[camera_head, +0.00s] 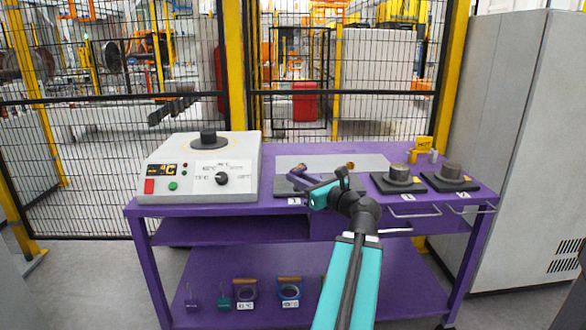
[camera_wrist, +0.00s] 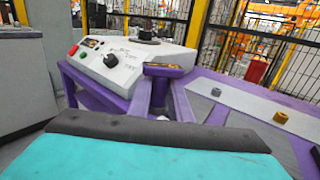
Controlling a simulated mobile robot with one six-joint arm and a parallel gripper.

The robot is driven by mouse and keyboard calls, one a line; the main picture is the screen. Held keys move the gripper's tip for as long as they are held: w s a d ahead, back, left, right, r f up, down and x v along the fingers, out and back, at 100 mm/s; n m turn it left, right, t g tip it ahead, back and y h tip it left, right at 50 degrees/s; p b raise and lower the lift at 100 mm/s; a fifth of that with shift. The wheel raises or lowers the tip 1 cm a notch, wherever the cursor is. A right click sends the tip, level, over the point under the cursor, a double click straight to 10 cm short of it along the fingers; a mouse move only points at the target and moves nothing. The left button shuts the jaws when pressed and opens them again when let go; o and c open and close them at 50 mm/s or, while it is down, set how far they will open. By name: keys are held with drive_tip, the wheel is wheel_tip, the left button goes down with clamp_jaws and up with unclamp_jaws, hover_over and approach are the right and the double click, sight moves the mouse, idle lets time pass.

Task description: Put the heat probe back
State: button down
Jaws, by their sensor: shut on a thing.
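My gripper (camera_head: 298,178) has purple fingers and is held above the left-middle of the purple workbench, over the black plate marked 3 (camera_head: 283,186). Its fingers also show in the wrist view (camera_wrist: 162,98). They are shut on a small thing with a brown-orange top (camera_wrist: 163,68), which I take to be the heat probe. Most of its body is hidden, and I cannot tell its tilt or whether it touches the bench. A yellow HOT sign (camera_head: 422,143) stands at the bench's back right beside a small grey piece (camera_head: 433,156).
A grey control box (camera_head: 200,175) with a dial stands left on the purple bench (camera_head: 270,205). A pale strip (camera_head: 378,161) bears a brass cylinder (camera_wrist: 281,118) and a grey one (camera_wrist: 216,92). Two dark plates with round pieces (camera_head: 399,175) sit right. Mesh fencing stands behind.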

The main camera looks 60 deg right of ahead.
drive_tip(key=shift+w+d+r+p, duration=0.2)
drive_tip(key=shift+w+d+p, duration=0.2)
drive_tip(key=shift+p, duration=2.3)
drive_tip(key=p, duration=0.6)
drive_tip(key=shift+w+d+f, duration=0.15)
drive_tip(key=shift+w+d, duration=0.05)
drive_tip(key=shift+d, duration=0.05)
drive_tip(key=shift+w+d+f, duration=0.25)
drive_tip(key=shift+w+d, duration=1.05)
drive_tip(key=shift+d, duration=0.3)
drive_tip(key=shift+w+d+f, duration=0.25)
drive_tip(key=shift+w+d, duration=1.05)
drive_tip(key=shift+d, duration=0.35)
drive_tip(key=shift+w+d+f, duration=0.25)
drive_tip(key=shift+w+d, duration=1.05)
drive_tip(key=shift+d, duration=0.3)
drive_tip(key=shift+w+d, duration=0.3)
drive_tip(key=shift+d, duration=0.1)
drive_tip(key=shift+f+b, duration=0.3)
drive_tip(key=shift+f, duration=1.5)
drive_tip(key=shift+f, duration=0.1)
drive_tip(key=c, duration=1.6)
unclamp_jaws()
